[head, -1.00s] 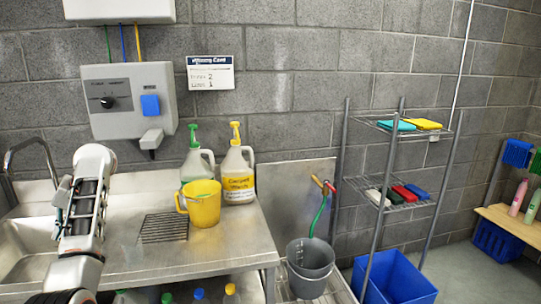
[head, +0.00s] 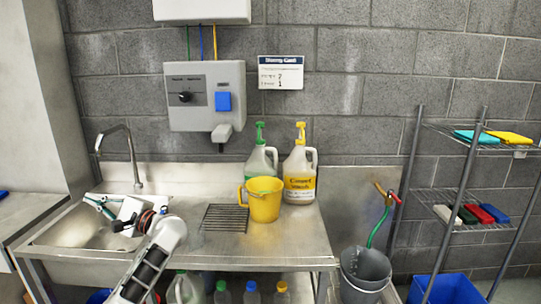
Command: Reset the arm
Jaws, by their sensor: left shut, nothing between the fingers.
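My left arm reaches up from the bottom of the head view, and my left gripper (head: 98,203) is over the sink basin (head: 72,232). The gripper is shut with nothing in its fingers, which point to the left. It is clear of the yellow jug (head: 264,200) on the steel counter. My right gripper is not in view.
A wire rack (head: 225,218) lies left of the jug. Two pump bottles, one green-topped (head: 260,163) and one yellow-topped (head: 300,172), stand behind. A faucet (head: 132,160) rises behind the sink. Grey buckets (head: 364,270) and a shelf with colored pads (head: 487,212) are right.

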